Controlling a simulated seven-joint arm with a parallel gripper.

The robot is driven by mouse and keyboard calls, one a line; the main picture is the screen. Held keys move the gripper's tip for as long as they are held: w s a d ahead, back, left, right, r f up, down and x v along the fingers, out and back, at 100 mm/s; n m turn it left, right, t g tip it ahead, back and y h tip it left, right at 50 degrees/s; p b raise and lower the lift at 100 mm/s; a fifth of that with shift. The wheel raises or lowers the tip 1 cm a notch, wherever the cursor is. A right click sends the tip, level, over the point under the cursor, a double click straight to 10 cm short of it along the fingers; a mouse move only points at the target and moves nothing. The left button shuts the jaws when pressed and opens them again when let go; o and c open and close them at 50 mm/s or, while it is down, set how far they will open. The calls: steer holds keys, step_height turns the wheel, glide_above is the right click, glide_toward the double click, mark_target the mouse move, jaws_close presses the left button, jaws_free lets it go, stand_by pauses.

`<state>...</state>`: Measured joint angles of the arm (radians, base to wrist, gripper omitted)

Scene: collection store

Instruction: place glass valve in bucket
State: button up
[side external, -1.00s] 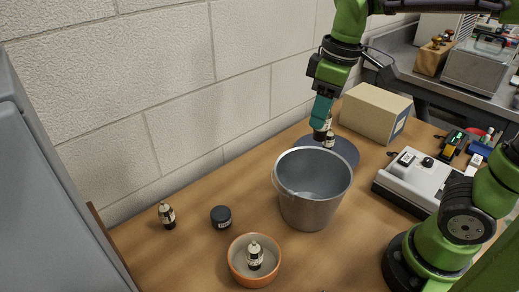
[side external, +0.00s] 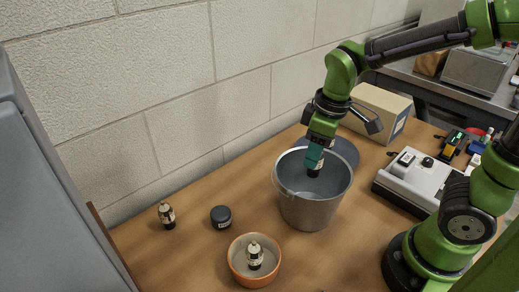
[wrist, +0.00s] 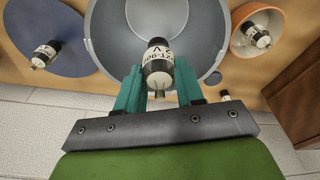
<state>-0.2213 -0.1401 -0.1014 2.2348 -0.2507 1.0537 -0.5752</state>
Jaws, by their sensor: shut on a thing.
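My gripper (side external: 314,166) is shut on a glass valve, a small dark-based tube with a white label. In the wrist view the held valve (wrist: 158,62) sits between my teal fingers (wrist: 158,80). They are over the mouth of the grey metal bucket (side external: 310,212), which also shows in the wrist view (wrist: 108,25). In the side view the valve's dark end (side external: 313,173) shows just below the fingers, within the bucket's opening. The bucket's inside looks empty where visible.
Another valve (wrist: 45,53) lies on the round blue mat (wrist: 60,20). A box (side external: 384,107) and a white device (side external: 420,180) are right.

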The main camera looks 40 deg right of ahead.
steer(key=shift+f, duration=0.4)
steer(key=o, duration=1.1)
step_height(320, 180, up, 7)
steer(key=shift+r, duration=0.1)
